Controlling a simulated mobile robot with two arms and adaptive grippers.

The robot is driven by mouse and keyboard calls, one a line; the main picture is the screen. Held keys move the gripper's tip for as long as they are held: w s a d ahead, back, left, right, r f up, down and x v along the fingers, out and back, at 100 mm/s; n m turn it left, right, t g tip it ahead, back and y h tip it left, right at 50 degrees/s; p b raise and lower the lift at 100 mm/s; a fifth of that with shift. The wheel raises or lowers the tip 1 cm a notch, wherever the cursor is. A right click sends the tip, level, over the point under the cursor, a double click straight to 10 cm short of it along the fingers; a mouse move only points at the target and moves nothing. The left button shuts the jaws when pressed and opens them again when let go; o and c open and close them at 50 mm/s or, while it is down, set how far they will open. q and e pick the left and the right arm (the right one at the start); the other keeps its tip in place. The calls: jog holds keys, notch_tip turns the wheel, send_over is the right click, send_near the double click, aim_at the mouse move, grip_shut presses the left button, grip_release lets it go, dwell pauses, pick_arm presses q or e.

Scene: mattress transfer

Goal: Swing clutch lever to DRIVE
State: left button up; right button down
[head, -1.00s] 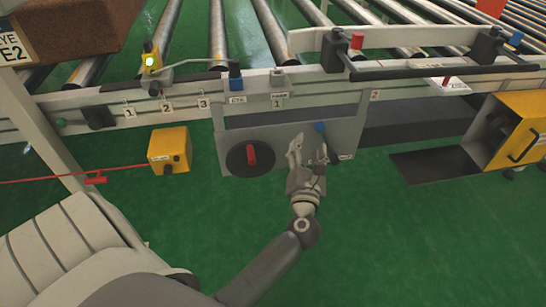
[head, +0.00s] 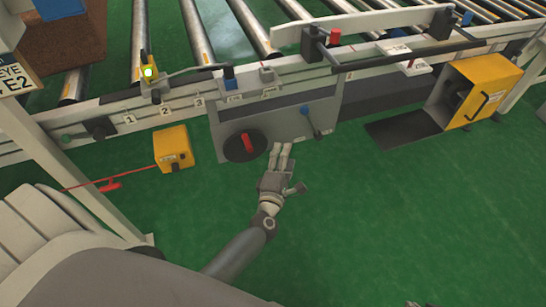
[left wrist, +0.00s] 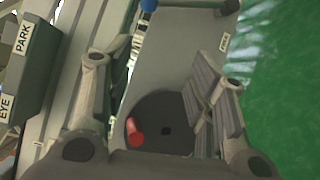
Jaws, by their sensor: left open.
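A grey panel (head: 272,128) hangs under the conveyor's front rail. I cannot read which of these is the clutch lever. My left gripper (head: 281,150) is open and empty, in front of the panel between disc and lever. In the left wrist view the disc (left wrist: 172,122) and the red handle (left wrist: 134,132) show between the spread fingers; the blue knob (left wrist: 148,5) is at the top edge.
A yellow box (head: 173,148) with a red cord stands left of the panel. A yellow housing (head: 485,88) is at the right. Rollers (head: 198,35) lie behind the rail. A PARK label (left wrist: 24,38) shows in the left wrist view.

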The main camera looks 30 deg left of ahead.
pick_arm(q)
jog(key=shift+s+f+m+h, duration=0.3)
jog(key=shift+s+f+m, duration=0.15)
jog(key=shift+m, duration=0.15)
jog(key=shift+r, duration=0.1)
